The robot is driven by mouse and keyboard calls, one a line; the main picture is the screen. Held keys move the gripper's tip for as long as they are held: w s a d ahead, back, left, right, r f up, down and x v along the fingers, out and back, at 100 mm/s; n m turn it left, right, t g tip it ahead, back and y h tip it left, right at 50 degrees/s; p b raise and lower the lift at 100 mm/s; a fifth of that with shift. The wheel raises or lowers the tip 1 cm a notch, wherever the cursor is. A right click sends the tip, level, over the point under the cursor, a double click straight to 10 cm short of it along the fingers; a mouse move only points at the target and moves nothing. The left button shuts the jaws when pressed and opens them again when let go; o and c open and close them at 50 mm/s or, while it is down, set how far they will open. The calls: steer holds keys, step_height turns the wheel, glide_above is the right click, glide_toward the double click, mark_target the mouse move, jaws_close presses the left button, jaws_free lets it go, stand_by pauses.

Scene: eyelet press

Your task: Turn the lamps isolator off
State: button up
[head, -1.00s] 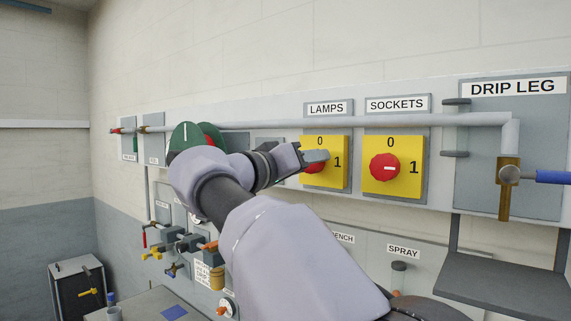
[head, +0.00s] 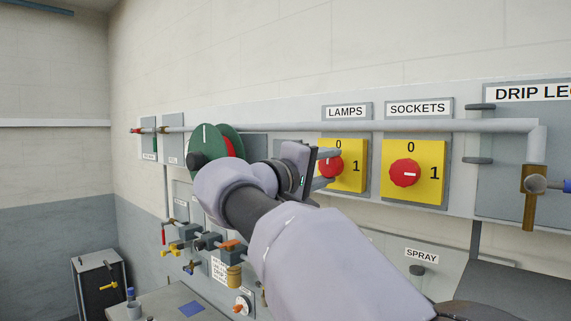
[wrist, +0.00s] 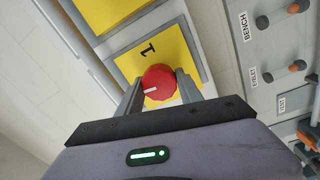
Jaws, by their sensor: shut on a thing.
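The lamps isolator is a red round knob (head: 330,168) on a yellow plate (head: 354,178) under the LAMPS label (head: 345,112), with 0 above it and 1 to its right. My gripper (head: 333,166) is at the knob, one finger above and one below, shut on it. In the wrist view the red knob (wrist: 160,82) sits between the fingers (wrist: 158,77). Its white mark points left there, away from the 1 and to the plate's 0 side. The 0 is hidden in the wrist view.
The sockets isolator (head: 405,173) stands close on the right, its mark pointing to 1. A grey pipe (head: 440,126) runs along the panel just above. Green round discs (head: 206,145) stand left of my wrist. Valves and a SPRAY knob (head: 417,270) lie lower.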

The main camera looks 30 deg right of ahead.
steer(key=shift+n, duration=0.7)
steer(key=o, duration=1.4)
steer(key=b+v, duration=0.1)
steer(key=v, duration=1.6)
steer(key=shift+s+a, duration=0.1)
steer(key=shift+a, duration=0.1)
